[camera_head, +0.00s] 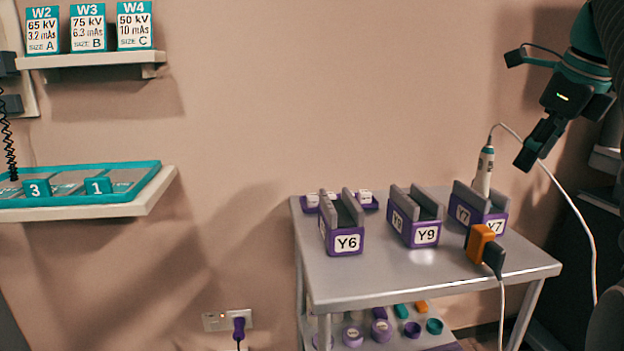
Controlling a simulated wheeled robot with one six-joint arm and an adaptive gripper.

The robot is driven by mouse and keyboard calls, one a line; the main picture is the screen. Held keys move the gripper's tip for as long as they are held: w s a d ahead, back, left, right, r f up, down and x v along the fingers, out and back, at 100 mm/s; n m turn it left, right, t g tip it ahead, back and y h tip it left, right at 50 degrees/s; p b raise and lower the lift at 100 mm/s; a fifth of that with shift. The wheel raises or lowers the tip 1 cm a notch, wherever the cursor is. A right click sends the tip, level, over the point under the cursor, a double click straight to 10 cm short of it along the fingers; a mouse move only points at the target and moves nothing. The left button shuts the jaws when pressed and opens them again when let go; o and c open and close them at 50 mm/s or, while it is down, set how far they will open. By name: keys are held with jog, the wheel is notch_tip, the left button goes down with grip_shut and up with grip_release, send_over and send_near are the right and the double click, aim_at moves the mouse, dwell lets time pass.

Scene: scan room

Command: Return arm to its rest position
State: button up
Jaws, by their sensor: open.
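My gripper (516,108) is at the upper right, on the end of my teal and black arm (583,68). Its two dark fingers are spread apart and nothing is between them. One finger points left and the other points down, above the right side of the grey cart (400,272). The lower finger is close to a white cable near the wall. A white and teal handheld probe (484,172) stands in the purple holder marked Y7 (468,212), left of and below that finger.
Purple holders marked Y6 (346,242) and Y9 (424,234) stand on the cart. An orange plug (480,243) sits at its right. A teal-rimmed tray (158,168) is on the left shelf. Signs W2, W3 and W4 (135,25) stand above. The wall between is bare.

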jog(key=s+a+f+n, duration=0.5)
jog(key=a+f+n, duration=0.3)
jog(key=f+n, duration=0.1)
jog(key=s+a+f+n, duration=0.4)
jog(key=a+f+n, duration=0.4)
jog(key=f+n, duration=0.2)
jog(key=shift+s+a+f+n+t+p, duration=0.2)
jog(key=shift+s+f+n+t+p, duration=0.15)
jog(key=shift+n, duration=0.55)
jog(key=s+a+f+n, duration=0.1)
jog(key=s+f+n, duration=0.1)
jog(key=f, duration=0.1)
jog(key=s+a+f+n, duration=0.1)
jog(key=s+f+n, duration=0.1)
jog(key=f+n, duration=0.1)
jog(key=s+a+f+n, duration=0.1)
jog(key=s+f+n, duration=0.1)
jog(key=f+n, duration=0.1)
jog(key=shift+f, duration=0.6)
jog(key=shift+c, duration=0.2)
